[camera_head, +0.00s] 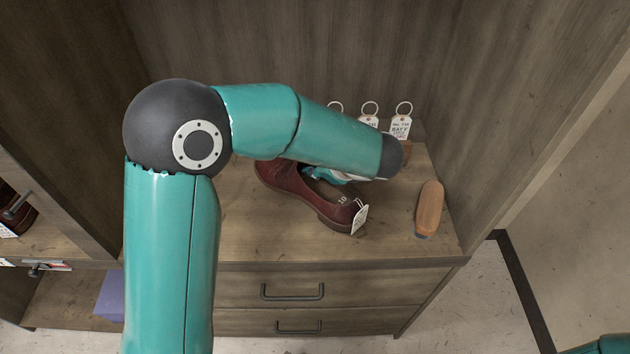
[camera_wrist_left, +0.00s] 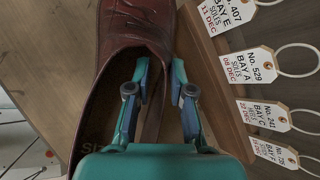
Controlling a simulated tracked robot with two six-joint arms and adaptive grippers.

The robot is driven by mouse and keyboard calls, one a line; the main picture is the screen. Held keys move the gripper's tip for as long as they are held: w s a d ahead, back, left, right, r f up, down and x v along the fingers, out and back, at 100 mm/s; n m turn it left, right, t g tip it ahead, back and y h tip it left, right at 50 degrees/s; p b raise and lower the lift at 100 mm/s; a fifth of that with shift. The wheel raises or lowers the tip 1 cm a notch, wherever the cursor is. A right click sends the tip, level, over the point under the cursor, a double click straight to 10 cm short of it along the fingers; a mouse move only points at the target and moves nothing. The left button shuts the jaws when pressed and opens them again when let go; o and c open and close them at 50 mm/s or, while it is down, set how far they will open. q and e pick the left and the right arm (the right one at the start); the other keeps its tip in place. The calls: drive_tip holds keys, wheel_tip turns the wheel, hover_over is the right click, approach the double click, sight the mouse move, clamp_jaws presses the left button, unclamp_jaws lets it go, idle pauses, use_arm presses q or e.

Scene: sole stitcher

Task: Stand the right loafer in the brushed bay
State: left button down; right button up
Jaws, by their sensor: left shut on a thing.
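A dark red loafer (camera_head: 290,180) sits sole down on the wooden shelf of a bay (camera_head: 250,240), its heel toward the front right, with a white tag (camera_head: 358,216) at the heel. It also shows in the left wrist view (camera_wrist_left: 135,28). My left gripper (camera_wrist_left: 160,88) is shut on the loafer's side wall, one finger inside the opening and one outside; in the head view my forearm mostly hides it. A wooden brush (camera_head: 430,207) lies to the right of the loafer on the same shelf, apart from it. My right gripper is not in view.
Several ringed tags (camera_head: 400,126) stand along a wooden rack (camera_wrist_left: 215,85) behind the loafer. Side panels (camera_head: 70,140) bound the bay on both sides. Drawers (camera_head: 292,291) lie below the shelf. Another dark shoe (camera_head: 14,207) shows at the far left.

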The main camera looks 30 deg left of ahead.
sight(315, 180)
use_arm(q)
drive_tip(key=shift+f, duration=2.45)
drive_tip(key=shift+f+b, duration=0.15)
drive_tip(key=shift+b, duration=0.2)
drive_tip(key=c, duration=1)
unclamp_jaws()
drive_tip(key=shift+r, duration=0.2)
